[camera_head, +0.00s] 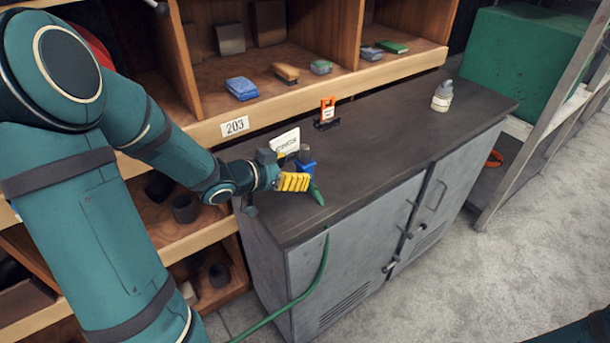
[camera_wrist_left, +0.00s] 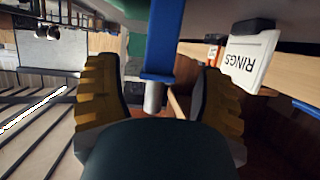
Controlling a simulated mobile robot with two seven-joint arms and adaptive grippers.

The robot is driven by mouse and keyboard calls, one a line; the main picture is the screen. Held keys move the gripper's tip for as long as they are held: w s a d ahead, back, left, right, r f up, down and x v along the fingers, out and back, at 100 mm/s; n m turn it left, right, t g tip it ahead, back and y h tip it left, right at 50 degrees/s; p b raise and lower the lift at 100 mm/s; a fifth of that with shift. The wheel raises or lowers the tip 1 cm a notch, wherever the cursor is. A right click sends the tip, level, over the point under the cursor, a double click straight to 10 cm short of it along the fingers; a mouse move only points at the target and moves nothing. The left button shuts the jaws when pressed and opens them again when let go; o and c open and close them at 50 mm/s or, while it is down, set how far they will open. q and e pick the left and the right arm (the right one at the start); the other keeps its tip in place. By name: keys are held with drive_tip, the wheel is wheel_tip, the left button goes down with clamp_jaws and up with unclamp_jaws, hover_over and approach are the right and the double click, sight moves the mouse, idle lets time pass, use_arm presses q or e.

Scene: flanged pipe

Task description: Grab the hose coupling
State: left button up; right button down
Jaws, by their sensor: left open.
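The hose coupling (camera_head: 306,168) appears to be the blue piece with a grey cylinder, near the left end of the dark cabinet top. A green tapered hose end (camera_head: 317,194) shows just below it. My left gripper (camera_head: 292,182) has yellow ribbed fingers and is right beside the blue piece, partly covering it. In the left wrist view the gripper (camera_wrist_left: 160,100) is open, with a blue bar (camera_wrist_left: 162,40) and a grey metal cylinder (camera_wrist_left: 154,97) between the spread fingers. I cannot tell whether the fingers touch it. My right gripper is out of view.
A white card (camera_head: 286,142) marked RINGS in the wrist view (camera_wrist_left: 250,58) stands close behind the gripper. A green hose (camera_head: 322,268) hangs down the cabinet (camera_head: 410,150) front.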

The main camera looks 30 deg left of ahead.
sight(310, 165)
use_arm(q)
drive_tip(key=x, duration=0.2)
drive_tip(key=b+x, duration=0.1)
drive_tip(key=x, duration=0.2)
drive_tip(key=shift+w+d+r+b, duration=0.15)
drive_tip(key=shift+w+b, duration=0.2)
drive_tip(key=shift+w, duration=0.1)
drive_tip(key=shift+r, duration=0.1)
clamp_jaws()
